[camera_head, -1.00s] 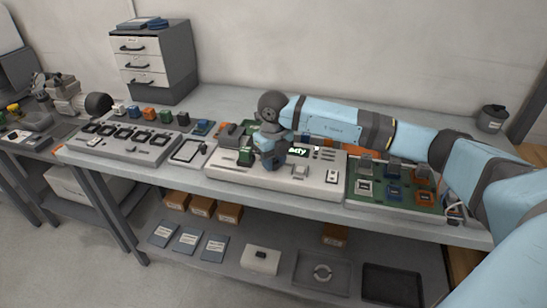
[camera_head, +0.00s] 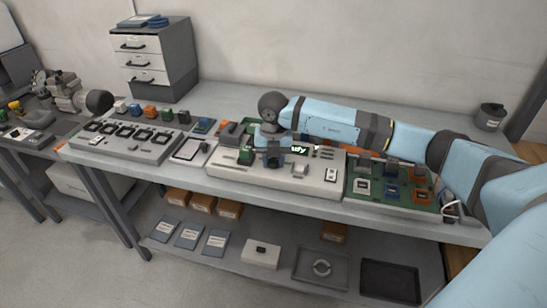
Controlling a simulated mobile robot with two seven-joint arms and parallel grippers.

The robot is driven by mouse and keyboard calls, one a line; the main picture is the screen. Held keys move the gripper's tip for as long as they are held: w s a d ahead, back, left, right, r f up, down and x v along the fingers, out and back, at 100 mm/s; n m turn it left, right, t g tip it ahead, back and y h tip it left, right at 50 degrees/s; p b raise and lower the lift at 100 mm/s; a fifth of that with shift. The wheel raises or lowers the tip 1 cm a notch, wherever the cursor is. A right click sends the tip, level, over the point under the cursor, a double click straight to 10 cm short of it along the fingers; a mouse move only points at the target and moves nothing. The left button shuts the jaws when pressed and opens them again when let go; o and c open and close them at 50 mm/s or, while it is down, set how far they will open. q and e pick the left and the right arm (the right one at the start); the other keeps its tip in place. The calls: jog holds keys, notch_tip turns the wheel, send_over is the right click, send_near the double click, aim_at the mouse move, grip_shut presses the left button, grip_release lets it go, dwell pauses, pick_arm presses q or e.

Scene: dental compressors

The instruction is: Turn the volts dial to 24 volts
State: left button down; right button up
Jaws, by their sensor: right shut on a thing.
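A light panel (camera_head: 225,175) lies on the bench with a small dark display (camera_head: 298,149) showing green-white text, partly hidden by my arm. My right gripper (camera_head: 273,163) points down at the middle of this panel, just left of a small grey block (camera_head: 300,170). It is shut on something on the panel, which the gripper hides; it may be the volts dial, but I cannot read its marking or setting. My left gripper is not in view.
A green board (camera_head: 372,198) with several coloured blocks lies right of the panel. A grey tray (camera_head: 118,148) with dark slots and a tablet (camera_head: 188,149) lie to the left. A drawer cabinet (camera_head: 151,62) stands at the back left. A dark cup (camera_head: 490,117) stands at the back right.

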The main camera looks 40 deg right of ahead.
aim_at(274, 160)
dwell(0.4)
jog(key=o, duration=0.9)
jog(key=shift+r, duration=0.1)
notch_tip(274, 160, up, 14)
jog(key=shift+f, duration=0.1)
